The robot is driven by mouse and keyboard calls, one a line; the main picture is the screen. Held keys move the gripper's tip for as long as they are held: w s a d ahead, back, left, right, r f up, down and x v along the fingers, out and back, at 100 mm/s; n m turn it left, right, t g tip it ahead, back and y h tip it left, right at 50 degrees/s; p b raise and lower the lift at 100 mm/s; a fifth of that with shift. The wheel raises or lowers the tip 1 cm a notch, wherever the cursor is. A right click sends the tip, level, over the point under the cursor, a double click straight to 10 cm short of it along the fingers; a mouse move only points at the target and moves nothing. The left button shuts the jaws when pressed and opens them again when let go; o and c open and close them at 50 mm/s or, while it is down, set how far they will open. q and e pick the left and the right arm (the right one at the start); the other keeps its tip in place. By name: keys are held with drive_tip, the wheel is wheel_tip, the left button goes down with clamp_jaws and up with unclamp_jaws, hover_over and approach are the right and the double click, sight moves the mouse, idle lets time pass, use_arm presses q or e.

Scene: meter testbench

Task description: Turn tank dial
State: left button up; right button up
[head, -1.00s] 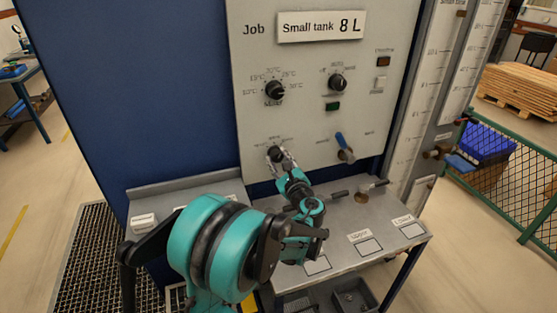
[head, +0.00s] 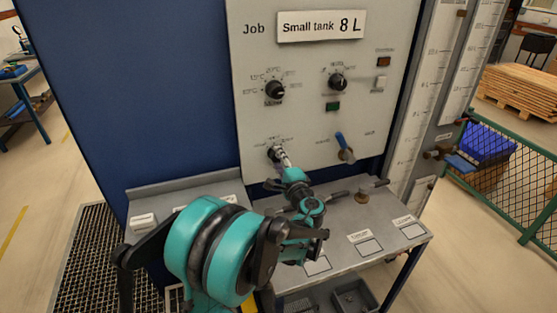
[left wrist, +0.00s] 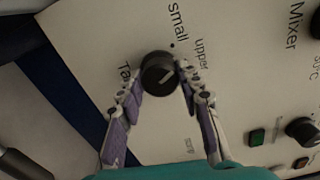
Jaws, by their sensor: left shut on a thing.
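The tank dial (head: 274,151) is a small black knob low on the left of the grey panel. In the left wrist view the dial (left wrist: 156,70) has a white pointer line slanted towards the upper right, on the side of the "small" and "upper" labels. My left gripper (head: 281,158) reaches up to the dial from below. In the left wrist view its fingers (left wrist: 158,80) lie on both sides of the dial and are shut on it. The fingers hide part of the dial in the head view. My right gripper is not in view.
Above are the mixer dial (head: 274,90) and another black dial (head: 337,82). A blue-handled lever (head: 341,141) sits to the right. A sign (head: 320,27) reads "Small tank 8 L".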

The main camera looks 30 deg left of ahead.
use_arm(q)
drive_tip(key=shift+n, duration=1.7)
drive_tip(key=o, duration=1.2)
drive_tip(key=shift+c, duration=0.2)
drive_tip(key=v, duration=1.2)
